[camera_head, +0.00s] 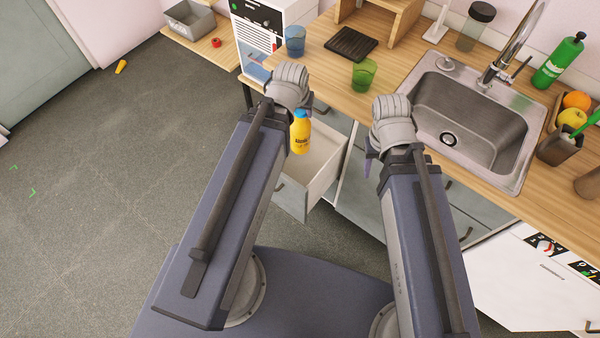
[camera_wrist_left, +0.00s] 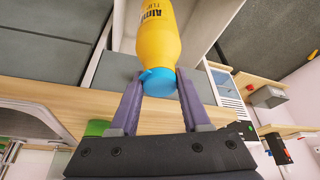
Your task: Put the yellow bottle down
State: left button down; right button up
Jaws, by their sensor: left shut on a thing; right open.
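The yellow bottle (camera_head: 300,134) with a blue cap hangs cap-up over the open drawer (camera_head: 325,172). Whether its base touches the drawer floor I cannot tell. In the left wrist view the bottle (camera_wrist_left: 158,40) is held by its blue cap between the two purple fingers of my left gripper (camera_wrist_left: 158,84). In the head view my left wrist hides most of that gripper. My right gripper (camera_head: 370,162) is open and empty, with a purple finger showing below the wrist, right of the drawer.
The wooden counter above the drawer carries a green cup (camera_head: 363,74), a blue cup (camera_head: 295,41), a black rack (camera_head: 351,44) and the sink (camera_head: 465,120). The floor at left is mostly clear.

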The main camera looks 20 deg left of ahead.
pick_arm(q)
notch_tip(320, 180, down, 24)
jog(key=b, duration=2.2)
jog(key=shift+w+b, duration=0.3)
jog(key=shift+b, duration=0.05)
jog(key=shift+f, duration=0.15)
jog(key=w+f+b, duration=0.4)
jog(key=w, duration=0.3)
jog(key=w+f+b, duration=0.4)
jog(key=w, duration=0.3)
jog(key=shift+a, duration=0.4)
